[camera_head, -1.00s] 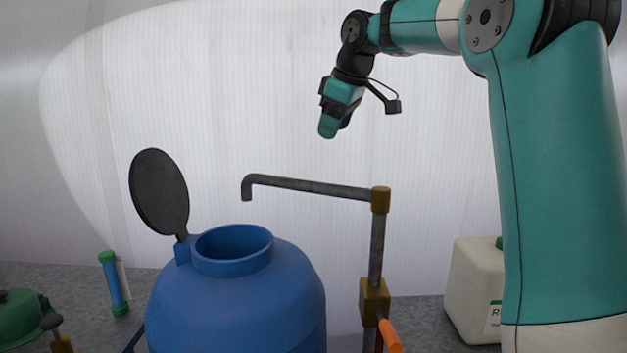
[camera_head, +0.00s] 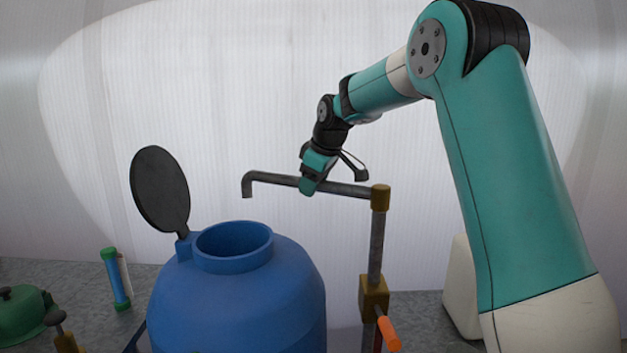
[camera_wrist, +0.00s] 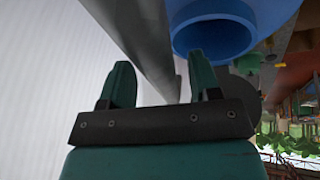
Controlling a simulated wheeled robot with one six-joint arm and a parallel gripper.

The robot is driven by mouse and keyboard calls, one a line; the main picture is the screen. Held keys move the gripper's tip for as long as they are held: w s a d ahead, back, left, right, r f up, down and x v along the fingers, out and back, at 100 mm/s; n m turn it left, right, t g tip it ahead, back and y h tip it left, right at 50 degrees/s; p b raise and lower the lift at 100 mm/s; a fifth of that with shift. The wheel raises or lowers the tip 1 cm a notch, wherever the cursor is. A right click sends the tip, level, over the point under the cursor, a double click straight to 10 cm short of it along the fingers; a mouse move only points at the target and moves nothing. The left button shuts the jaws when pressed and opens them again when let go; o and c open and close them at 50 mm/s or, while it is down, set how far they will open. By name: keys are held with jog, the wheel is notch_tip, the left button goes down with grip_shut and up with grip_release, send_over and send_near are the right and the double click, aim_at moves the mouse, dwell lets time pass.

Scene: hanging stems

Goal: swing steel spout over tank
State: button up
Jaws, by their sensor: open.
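The steel spout (camera_head: 275,179) is a grey pipe running left from a brass joint (camera_head: 380,197) on an upright post, with its tip bent down. The blue tank (camera_head: 235,305) stands below, its round mouth open and its dark lid (camera_head: 160,188) raised. The spout tip hangs above and behind the mouth's rim; I cannot tell if it is over the opening. My gripper (camera_head: 308,190) is at the middle of the spout. In the wrist view the spout (camera_wrist: 150,45) passes between the two parted green fingers (camera_wrist: 160,85), with the tank mouth (camera_wrist: 212,38) beyond. Contact cannot be told.
An orange-handled valve (camera_head: 388,333) is low on the post. A white container (camera_head: 460,290) stands at right, partly behind my arm.

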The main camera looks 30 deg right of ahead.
jog(key=shift+c, duration=0.5)
grip_shut()
jog(key=s+a+n, duration=0.1)
jog(key=s+a+n+y+b, duration=0.1)
jog(key=a, duration=0.1)
jog(key=shift+s+n, duration=0.1)
jog(key=shift+n, duration=0.3)
jog(key=shift+o, duration=0.5)
grip_release()
jog(key=shift+r, duration=0.15)
jog(key=p+v, duration=0.1)
jog(key=v, duration=1.6)
jog(key=shift+r, duration=0.15)
jog(key=shift+d, duration=0.1)
